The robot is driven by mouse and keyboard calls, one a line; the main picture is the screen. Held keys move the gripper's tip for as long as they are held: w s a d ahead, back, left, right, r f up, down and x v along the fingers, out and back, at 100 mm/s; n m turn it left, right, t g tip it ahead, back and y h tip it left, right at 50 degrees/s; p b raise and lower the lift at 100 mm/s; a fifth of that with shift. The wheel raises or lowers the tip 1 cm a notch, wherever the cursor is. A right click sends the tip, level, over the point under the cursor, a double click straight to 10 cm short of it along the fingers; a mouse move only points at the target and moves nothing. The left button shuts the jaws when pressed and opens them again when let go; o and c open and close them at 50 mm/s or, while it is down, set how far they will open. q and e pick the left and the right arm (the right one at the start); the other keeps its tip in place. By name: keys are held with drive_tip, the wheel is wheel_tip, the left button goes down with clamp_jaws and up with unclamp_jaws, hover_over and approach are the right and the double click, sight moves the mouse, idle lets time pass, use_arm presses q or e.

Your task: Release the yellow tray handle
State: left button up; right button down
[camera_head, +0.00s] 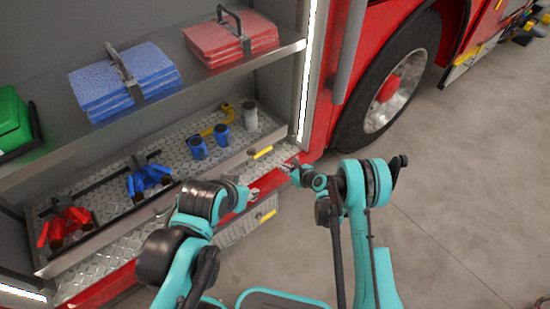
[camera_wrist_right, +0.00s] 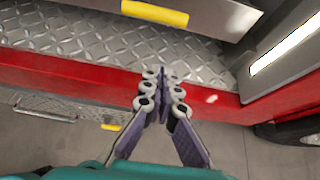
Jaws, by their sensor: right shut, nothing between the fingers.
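The yellow tray handle (camera_head: 262,152) sits on the front edge of the diamond-plate tray (camera_head: 178,160), near its right end. It also shows at the top of the right wrist view (camera_wrist_right: 155,12). My right gripper (camera_head: 288,167) is to the right of and below the handle, apart from it. In the right wrist view its fingers (camera_wrist_right: 162,98) are together with nothing between them, in front of the red sill. My left gripper (camera_head: 253,193) is below the handle, near the red sill; its fingers are too small to read.
Red (camera_head: 68,226) and blue (camera_head: 146,180) fittings, two blue cylinders and a grey cylinder (camera_head: 250,116) stand on the tray. A lower step with a yellow mark (camera_head: 267,216) is below. A wheel (camera_head: 395,85) is to the right. Open floor lies at the right.

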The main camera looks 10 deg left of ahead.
sight(262, 152)
drive_tip(key=shift+f, duration=0.15)
drive_tip(key=b+x, duration=0.3)
drive_tip(key=x, duration=0.6)
drive_tip(key=shift+f, duration=0.15)
drive_tip(key=shift+w+a+b, duration=0.35)
drive_tip(key=shift+a+b, duration=0.15)
drive_tip(key=shift+w+a+r+b, duration=0.15)
drive_tip(key=shift+r+b, duration=0.2)
drive_tip(key=shift+r, duration=1.55)
